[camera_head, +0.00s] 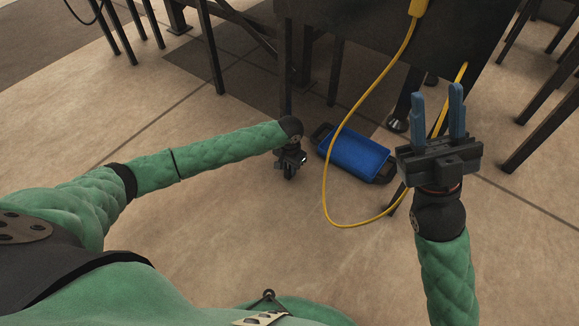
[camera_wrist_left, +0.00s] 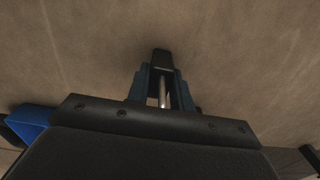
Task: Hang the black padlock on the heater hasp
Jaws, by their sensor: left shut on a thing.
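My left gripper (camera_head: 290,168) hangs in front of my body, over the floor, pointing down. In the left wrist view its two dark blue fingers (camera_wrist_left: 163,82) are shut on the black padlock (camera_wrist_left: 162,58). The padlock's dark body shows past the fingertips, and a silver shackle bar runs between the fingers. In the head view the padlock is too small and dark to make out clearly. My right gripper (camera_head: 437,112) is raised at the right, its two blue fingers upright, apart and empty. I cannot make out the heater hasp in either view.
A blue tray (camera_head: 357,153) with dark handles lies on the floor just right of my left gripper. A yellow cable (camera_head: 325,172) loops down from a dark panel (camera_head: 370,30) at the top. Dark table legs (camera_head: 210,50) stand behind. The floor in front is clear.

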